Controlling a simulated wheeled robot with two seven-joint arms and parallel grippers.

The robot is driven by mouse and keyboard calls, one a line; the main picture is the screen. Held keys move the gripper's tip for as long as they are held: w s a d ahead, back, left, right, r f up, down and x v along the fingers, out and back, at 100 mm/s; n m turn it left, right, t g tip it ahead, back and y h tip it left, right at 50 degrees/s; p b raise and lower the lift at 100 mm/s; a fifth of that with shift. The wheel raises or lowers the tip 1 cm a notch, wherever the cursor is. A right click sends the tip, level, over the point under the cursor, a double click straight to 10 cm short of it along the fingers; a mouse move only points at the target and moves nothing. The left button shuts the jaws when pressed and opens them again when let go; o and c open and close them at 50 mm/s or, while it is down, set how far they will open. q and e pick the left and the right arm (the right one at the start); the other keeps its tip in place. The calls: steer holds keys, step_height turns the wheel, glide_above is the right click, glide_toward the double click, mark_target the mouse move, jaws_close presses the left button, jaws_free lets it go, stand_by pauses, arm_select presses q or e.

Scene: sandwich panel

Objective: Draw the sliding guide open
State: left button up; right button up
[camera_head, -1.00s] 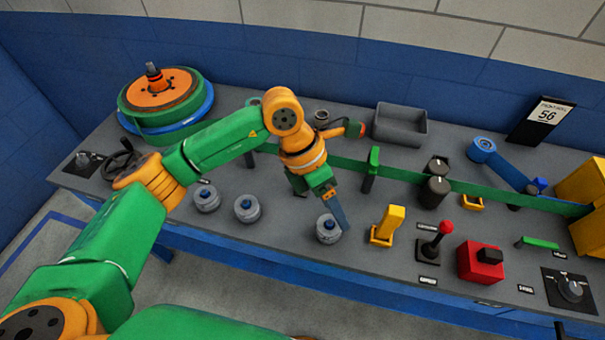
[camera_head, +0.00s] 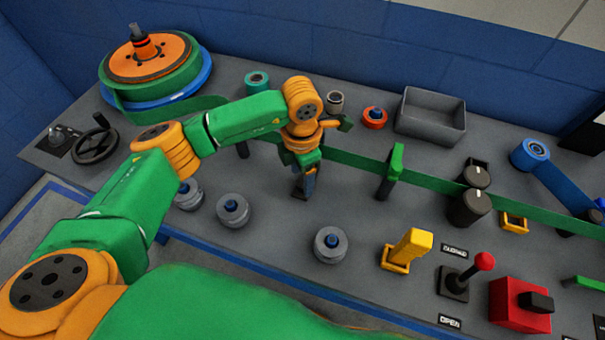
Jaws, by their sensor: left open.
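A long green band (camera_head: 440,181) runs along the panel from the large reel (camera_head: 150,58) at the back left. An upright green guide plate (camera_head: 392,165) on a dark foot stands at the band, right of the gripper. I cannot tell for sure that this is the sliding guide. My left gripper (camera_head: 305,186) points down close to the panel, at the near side of the band and left of the green plate, apart from it. It is open, and its wrist partly hides its fingers and what lies beneath. My right gripper is out of view.
Several grey round knobs (camera_head: 331,243) with blue tops stand along the front. A yellow lever (camera_head: 409,247), a red-knobbed joystick (camera_head: 468,272) and a red block (camera_head: 521,301) are at the front right. Black rollers (camera_head: 469,207) flank the band. A grey bin (camera_head: 430,117) is behind.

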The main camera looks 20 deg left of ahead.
arm_select(q)
steer(key=shift+f, duration=0.8)
jaws_close()
stand_by(0.8)
